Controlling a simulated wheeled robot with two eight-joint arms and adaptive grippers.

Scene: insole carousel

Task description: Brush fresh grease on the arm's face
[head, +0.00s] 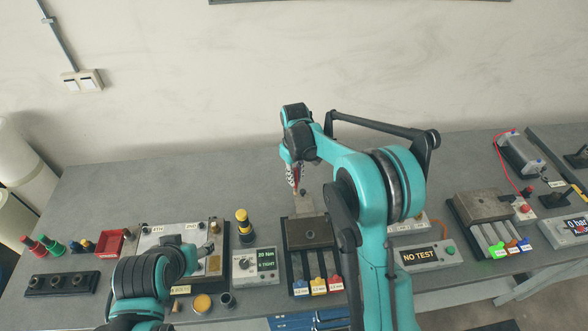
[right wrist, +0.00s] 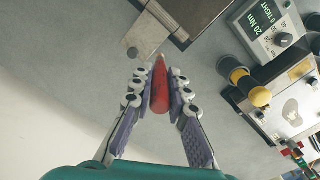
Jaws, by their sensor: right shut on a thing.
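My right gripper (right wrist: 161,82) is shut on a red-handled tool (right wrist: 160,90), seen in the right wrist view. Its pale, narrow tip points towards a flat grey metal arm (right wrist: 108,68). The tip is close to the arm's edge; I cannot tell whether it touches. The arm sticks out from a dark metal block (head: 309,232), and its pale face also shows in the head view (head: 306,205). In the head view my right gripper (head: 296,182) is above the arm's far end, partly hidden by my own wrist. No grease can be made out. My left gripper is not visible.
A torque tester (head: 255,265) reading 20 Nm and a black-and-yellow tool (head: 243,222) stand left of the block. A red bin (head: 110,242) and a yellow-topped pot (head: 202,303) are farther left. The NO TEST box (head: 430,255) is right. The bench behind is clear.

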